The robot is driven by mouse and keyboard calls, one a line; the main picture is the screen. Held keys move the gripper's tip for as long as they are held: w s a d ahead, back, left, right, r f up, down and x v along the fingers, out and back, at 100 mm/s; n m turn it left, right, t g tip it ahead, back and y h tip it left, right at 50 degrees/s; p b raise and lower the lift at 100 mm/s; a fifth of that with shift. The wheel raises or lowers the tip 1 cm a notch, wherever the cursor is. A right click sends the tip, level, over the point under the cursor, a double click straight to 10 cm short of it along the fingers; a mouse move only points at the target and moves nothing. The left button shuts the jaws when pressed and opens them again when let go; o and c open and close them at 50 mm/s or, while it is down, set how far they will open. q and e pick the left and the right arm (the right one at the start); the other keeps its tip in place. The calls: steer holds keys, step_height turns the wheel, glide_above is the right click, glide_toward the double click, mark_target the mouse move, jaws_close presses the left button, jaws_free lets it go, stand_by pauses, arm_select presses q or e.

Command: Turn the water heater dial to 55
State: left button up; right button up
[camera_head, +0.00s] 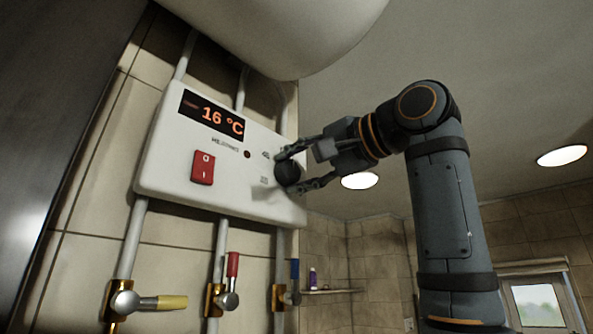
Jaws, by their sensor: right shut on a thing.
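The water heater's white control panel (175,165) is fixed to the tiled wall at the left. Its display (212,115) reads 16 °C in orange. A red rocker switch (203,168) sits below the display. The black round dial (287,173) is near the panel's right end. My right gripper (287,170) reaches it from the right and is shut on the dial, one finger above and one below, partly covering it. The dial's pointer and marks cannot be read. My left gripper is not in view.
The white tank (285,30) hangs just above the panel. Below, pipes carry valves with yellow (170,302), red (233,264) and blue (295,268) handles. A dark surface (50,110) stands at the left edge. A small shelf (333,291) is on the far wall.

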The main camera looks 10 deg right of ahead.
steer(key=shift+f, duration=0.2)
stand_by(0.3)
steer(key=o, duration=1.1)
steer(key=shift+r, duration=0.1)
steer(key=shift+o, duration=0.2)
steer(key=shift+s+d, duration=0.15)
steer(key=shift+s, duration=0.1)
steer(key=v, duration=1.1)
steer(key=shift+s, duration=0.15)
steer(key=shift+d, duration=0.1)
